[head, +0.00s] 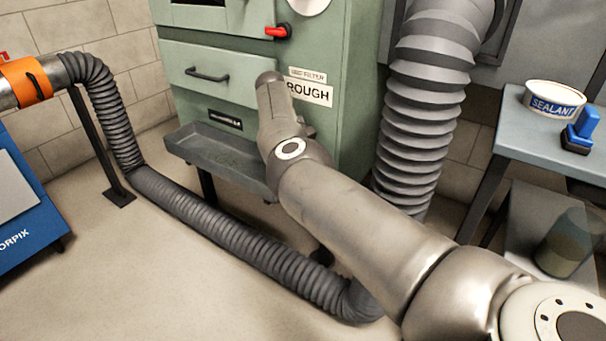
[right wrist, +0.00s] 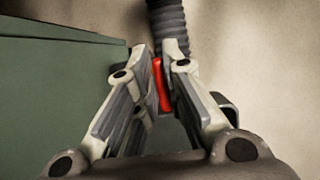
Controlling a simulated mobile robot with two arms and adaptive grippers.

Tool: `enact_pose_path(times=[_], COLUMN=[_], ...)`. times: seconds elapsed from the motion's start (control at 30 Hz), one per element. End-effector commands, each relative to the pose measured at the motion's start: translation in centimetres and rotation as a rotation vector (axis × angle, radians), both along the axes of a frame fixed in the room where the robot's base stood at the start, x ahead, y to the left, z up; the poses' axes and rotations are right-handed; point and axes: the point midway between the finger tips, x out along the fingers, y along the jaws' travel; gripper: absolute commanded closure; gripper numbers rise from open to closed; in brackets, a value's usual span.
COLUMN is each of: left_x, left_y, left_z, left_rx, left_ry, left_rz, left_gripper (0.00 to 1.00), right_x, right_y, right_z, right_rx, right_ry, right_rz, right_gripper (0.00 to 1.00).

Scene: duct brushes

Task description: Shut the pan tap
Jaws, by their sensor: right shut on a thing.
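In the right wrist view, a red lever (right wrist: 160,85), which seems to be the pan tap's handle, stands between the fingers of my right gripper (right wrist: 155,60). The gripper is shut on this lever. The tap's body is hidden. In the head view, my right arm reaches from the lower right to the front of the green cabinet, and its fingers and the held lever are hidden. The grey pan (head: 215,150) sits low on the cabinet front, its right end behind my arm. My left gripper is in neither view.
The green cabinet (head: 345,60) carries another red-handled part (head: 278,31) higher up. A ribbed hose (head: 230,230) runs along the floor below the pan. A thick grey duct (head: 428,110) rises at the right, beside a table (head: 550,125) with a sealant tub (head: 553,97).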

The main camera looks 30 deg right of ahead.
Motion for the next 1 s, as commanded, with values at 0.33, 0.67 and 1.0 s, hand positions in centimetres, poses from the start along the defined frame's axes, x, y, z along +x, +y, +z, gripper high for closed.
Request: enact_pose_path(times=[0.33, 0.67, 1.0], left_x=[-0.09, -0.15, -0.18], left_y=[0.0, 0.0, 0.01], left_z=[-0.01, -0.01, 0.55], left_rx=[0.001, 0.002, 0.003], left_ry=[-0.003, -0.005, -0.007], left_rz=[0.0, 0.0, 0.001], left_gripper=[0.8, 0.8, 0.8], right_x=[0.02, 0.01, 0.01], right_y=[0.05, 0.03, 0.03], right_z=[-0.02, -0.03, 0.05], right_rx=[0.001, 0.001, -0.002], right_ry=[-0.001, -0.001, 0.0], right_rz=[-0.006, -0.004, 0.082], right_gripper=[1.0, 0.8, 0.8])
